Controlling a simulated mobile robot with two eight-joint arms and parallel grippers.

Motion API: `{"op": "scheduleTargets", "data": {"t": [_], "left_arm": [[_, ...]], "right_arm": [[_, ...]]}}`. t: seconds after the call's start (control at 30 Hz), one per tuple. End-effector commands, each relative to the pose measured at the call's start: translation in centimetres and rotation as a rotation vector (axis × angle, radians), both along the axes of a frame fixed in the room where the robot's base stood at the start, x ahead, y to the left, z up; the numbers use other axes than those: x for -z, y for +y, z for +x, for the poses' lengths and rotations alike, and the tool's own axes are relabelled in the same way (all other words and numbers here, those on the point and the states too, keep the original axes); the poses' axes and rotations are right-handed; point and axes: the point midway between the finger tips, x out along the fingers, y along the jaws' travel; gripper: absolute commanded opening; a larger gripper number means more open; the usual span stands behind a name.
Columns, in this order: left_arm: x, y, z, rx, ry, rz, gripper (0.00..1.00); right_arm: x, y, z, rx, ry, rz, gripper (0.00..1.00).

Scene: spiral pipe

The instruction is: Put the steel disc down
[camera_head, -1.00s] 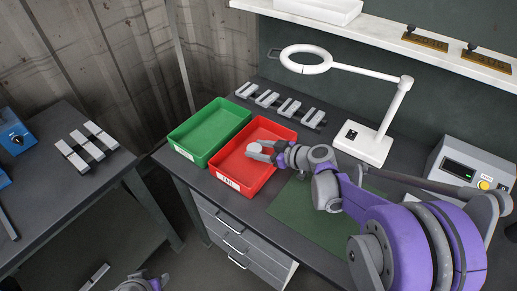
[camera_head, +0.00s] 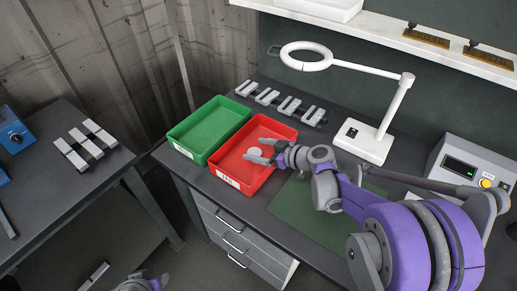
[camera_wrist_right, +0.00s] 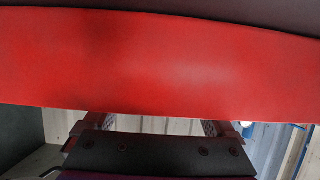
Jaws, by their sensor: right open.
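The steel disc (camera_head: 254,153) is a small pale round piece inside the red tray (camera_head: 233,183) in the head view. My right gripper (camera_head: 260,151) is over the tray with its two fingers spread apart, and the disc shows near the fingertips, apart from any grip. In the right wrist view the red tray (camera_wrist_right: 160,60) fills a wide band, and the disc cannot be made out there. A grey and purple part of my left arm, around the left gripper (camera_head: 142,284), shows at the bottom edge; its fingers cannot be made out.
A green tray (camera_head: 182,151) stands left of the red one. Behind them is a rack of several grey blocks (camera_head: 281,105). A white ring lamp (camera_head: 375,143) and a grey control box (camera_head: 468,159) stand to the right. A green mat (camera_head: 305,222) lies in front, partly under my right arm.

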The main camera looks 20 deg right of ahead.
Motion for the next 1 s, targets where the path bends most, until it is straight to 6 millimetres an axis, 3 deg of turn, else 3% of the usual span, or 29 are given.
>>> {"op": "scheduleTargets", "data": {"t": [0.13,0.6,1.0], "left_arm": [[-1.3,0.0,0.2,0.0,-0.004,0.0,0.41],[-1.3,0.0,0.2,0.0,-0.004,0.0,0.41],[-1.4,0.0,0.2,0.0,-0.005,0.0,0.41]], "right_arm": [[-1.7,0.0,0.0,0.001,-0.002,0.0,0.9],[-5.0,-5.8,-7.3,0.004,0.0,-0.001,0.9],[-5.7,-6.8,-8.8,0.0,0.0,0.0,0.9]]}}
